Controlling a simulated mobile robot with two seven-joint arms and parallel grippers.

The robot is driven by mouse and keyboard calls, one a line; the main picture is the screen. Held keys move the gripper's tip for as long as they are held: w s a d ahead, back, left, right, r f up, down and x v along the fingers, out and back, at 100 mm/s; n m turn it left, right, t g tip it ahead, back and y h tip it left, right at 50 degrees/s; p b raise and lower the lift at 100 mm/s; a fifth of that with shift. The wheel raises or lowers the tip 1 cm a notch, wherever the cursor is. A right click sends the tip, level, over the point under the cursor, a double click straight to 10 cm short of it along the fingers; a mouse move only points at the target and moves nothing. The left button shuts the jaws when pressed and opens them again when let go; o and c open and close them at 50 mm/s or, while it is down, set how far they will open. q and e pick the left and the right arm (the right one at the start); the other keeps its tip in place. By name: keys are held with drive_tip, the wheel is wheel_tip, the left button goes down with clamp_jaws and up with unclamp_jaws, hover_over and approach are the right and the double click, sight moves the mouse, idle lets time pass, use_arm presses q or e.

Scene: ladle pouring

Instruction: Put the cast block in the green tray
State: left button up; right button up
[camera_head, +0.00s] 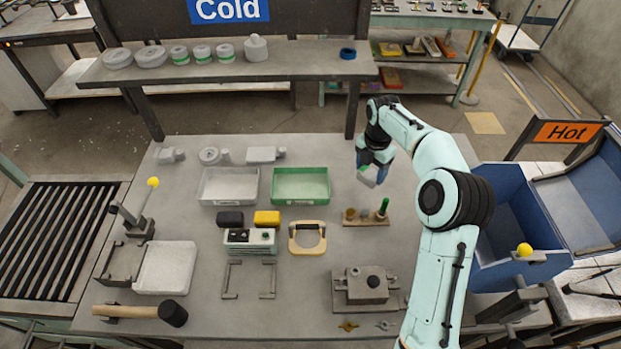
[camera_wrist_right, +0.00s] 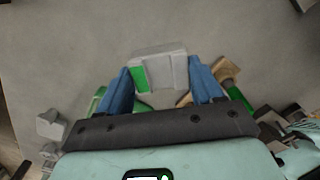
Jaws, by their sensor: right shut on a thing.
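My right gripper (camera_head: 376,160) is shut on the cast block (camera_head: 370,178), a grey piece with a green patch, and holds it to the right of the green tray. In the right wrist view the block (camera_wrist_right: 163,62) sits between the two blue fingers of the gripper (camera_wrist_right: 162,88). The green tray (camera_head: 302,200) lies at the back middle of the table and looks empty. In the wrist view a bit of green shows beside the left finger, largely hidden by the gripper. My left gripper is not in view.
A pale grey tray (camera_head: 229,200) stands left of the green one. Several grey castings lie behind the trays. A wooden stand (camera_head: 365,219) with small upright items sits below my right gripper. A yellow-framed handle (camera_head: 307,238) lies in front of the green tray. A blue bin (camera_head: 515,215) stands at right.

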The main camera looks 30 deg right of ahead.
drive_tip(key=shift+s+d, duration=0.15)
drive_tip(key=shift+d, duration=0.25)
drive_tip(key=w+a, duration=0.3)
drive_tip(key=a, duration=0.1)
drive_tip(key=w+a+p, duration=0.1)
drive_tip(key=w+a, duration=0.2)
drive_tip(key=a, duration=0.2)
drive_tip(key=w+a, duration=0.3)
drive_tip(key=a, duration=0.2)
drive_tip(key=shift+a+p, duration=0.25)
drive_tip(key=shift+p, duration=0.15)
drive_tip(key=f, duration=0.3)
drive_tip(key=shift+w+a, duration=0.1)
drive_tip(key=shift+a, duration=0.25)
drive_tip(key=shift+f, duration=0.3)
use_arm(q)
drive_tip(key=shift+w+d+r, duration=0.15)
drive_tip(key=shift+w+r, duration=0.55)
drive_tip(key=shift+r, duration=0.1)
use_arm(e)
drive_tip(key=shift+d+r, duration=0.1)
drive_tip(key=o, duration=1.2)
drive_tip(key=shift+f, duration=0.2)
drive_tip(key=shift+o, duration=0.2)
